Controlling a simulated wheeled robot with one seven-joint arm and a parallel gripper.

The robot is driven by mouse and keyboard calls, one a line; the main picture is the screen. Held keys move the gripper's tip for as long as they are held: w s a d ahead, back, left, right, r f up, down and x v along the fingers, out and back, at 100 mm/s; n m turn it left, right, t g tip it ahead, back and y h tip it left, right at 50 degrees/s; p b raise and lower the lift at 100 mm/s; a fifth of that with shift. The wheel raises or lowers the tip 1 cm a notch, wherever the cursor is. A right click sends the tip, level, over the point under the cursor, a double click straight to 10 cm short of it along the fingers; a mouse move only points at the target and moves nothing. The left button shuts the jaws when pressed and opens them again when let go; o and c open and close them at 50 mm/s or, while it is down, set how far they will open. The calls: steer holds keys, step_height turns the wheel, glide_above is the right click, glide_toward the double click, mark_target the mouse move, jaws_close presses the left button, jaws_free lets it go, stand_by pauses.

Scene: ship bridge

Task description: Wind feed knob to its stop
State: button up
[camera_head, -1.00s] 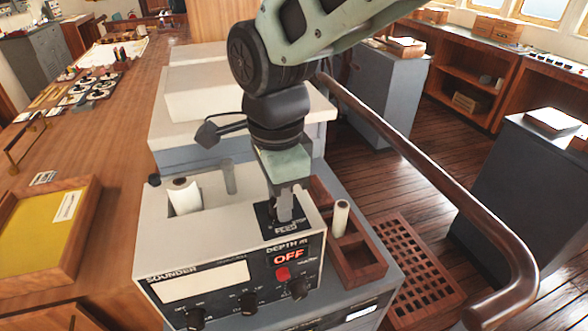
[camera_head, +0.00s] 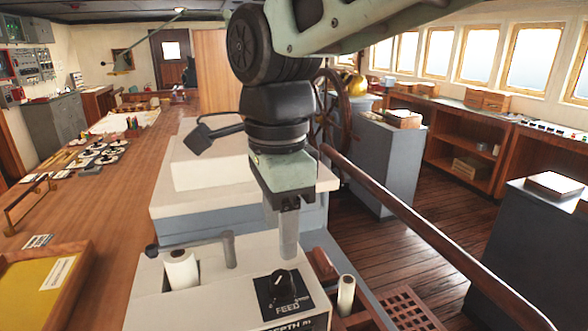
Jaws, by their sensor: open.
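The feed knob (camera_head: 280,283) is a small black knob with a white pointer line, on a black plate marked FEED on top of the pale sounder box (camera_head: 212,292). My gripper (camera_head: 287,250) points straight down just above and behind the knob in the picture, with a gap below its fingertips. It is open and holds nothing; one finger largely covers the other. The knob is in full view, but the lower front of the sounder is cut off by the frame's bottom edge.
A white paper roll (camera_head: 181,270) and a grey lever (camera_head: 190,245) sit on the sounder's left. Another roll (camera_head: 346,295) stands in a wooden holder at right. A brown handrail (camera_head: 430,235) runs diagonally on the right. A yellow-lined tray (camera_head: 35,295) lies at left.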

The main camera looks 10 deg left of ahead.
step_height(320, 180, up, 9)
steer(key=shift+b, duration=0.35)
steer(key=shift+f, duration=0.1)
steer(key=s+d+f+n+b, duration=0.1)
steer(key=s+d+f+n, duration=0.4)
steer(key=d+f+n, duration=0.4)
steer(key=s+d+f+n+b, duration=0.2)
steer(key=s+d+f+n, duration=0.4)
steer(key=d+f, duration=0.9)
steer(key=n, duration=0.3)
steer(key=shift+d+f+n+y, duration=0.15)
steer(key=shift+d+n+y, duration=0.15)
steer(key=shift+n, duration=0.1)
steer(key=shift+s, duration=0.1)
